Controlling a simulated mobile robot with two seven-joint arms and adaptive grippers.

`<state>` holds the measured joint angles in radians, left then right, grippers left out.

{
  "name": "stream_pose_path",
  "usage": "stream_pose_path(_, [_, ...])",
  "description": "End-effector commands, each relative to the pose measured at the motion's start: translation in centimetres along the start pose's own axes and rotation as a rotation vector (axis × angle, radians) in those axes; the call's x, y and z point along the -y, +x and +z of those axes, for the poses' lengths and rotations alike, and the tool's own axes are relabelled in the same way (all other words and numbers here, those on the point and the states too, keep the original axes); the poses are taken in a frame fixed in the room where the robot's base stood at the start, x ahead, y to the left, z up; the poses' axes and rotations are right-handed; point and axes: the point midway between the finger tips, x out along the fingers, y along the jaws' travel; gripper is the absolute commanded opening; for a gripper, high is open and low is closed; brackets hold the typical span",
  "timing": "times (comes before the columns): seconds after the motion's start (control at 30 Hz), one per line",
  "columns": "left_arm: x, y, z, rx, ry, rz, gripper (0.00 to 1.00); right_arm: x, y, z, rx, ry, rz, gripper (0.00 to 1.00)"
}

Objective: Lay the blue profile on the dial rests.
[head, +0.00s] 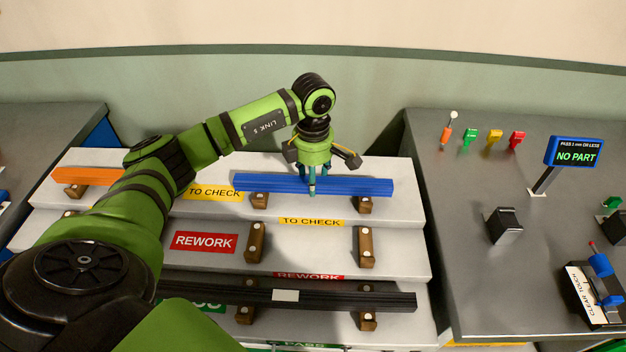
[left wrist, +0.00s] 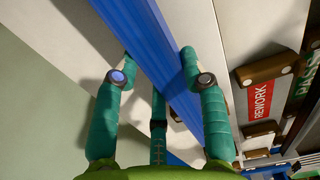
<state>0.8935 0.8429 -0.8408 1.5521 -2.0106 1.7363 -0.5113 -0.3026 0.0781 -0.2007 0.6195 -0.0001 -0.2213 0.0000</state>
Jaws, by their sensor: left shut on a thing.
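The blue profile (head: 350,186) is a long bar lying left to right at the top step of the rack, over two wooden blocks. I cannot tell whether it still touches them. My left gripper (head: 312,186) comes down from above and is shut on the bar near its middle. In the left wrist view the blue profile (left wrist: 165,60) runs between the teal fingers of the left gripper (left wrist: 155,70). On the right bench, two dark blocks, one at the middle (head: 504,226) and one at the right edge (head: 617,229), look like the dial rests. My right gripper is not in view.
The stepped rack (head: 400,240) also holds an orange profile (head: 85,176) and a black profile (head: 350,300). The grey bench (head: 455,180) bears a display (head: 574,152) reading NO PART, several coloured clamp-like items and a blue device (head: 602,275). A gap separates rack and bench.

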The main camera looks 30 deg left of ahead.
Motion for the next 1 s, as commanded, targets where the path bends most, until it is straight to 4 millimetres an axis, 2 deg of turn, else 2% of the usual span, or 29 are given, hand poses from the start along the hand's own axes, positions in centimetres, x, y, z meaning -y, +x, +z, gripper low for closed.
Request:
stream_pose_path(0.17, [-0.1,-1.8,0.0,0.004,-0.001,0.007,0.0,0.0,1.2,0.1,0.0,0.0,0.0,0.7])
stream_pose_path(0.27, [-0.2,-3.7,0.1,0.006,0.0,0.01,0.0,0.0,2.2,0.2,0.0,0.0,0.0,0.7])
stream_pose_path(0.57, [4.8,-7.7,5.2,0.007,0.007,0.007,0.0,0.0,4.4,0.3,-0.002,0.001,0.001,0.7])
stream_pose_path(0.7, [6.5,-9.5,6.9,0.004,0.003,0.007,0.0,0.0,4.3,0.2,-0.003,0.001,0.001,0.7])
stream_pose_path(1.0, [8.0,-10.8,8.4,0.003,0.0,0.003,0.0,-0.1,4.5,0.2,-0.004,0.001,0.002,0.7])
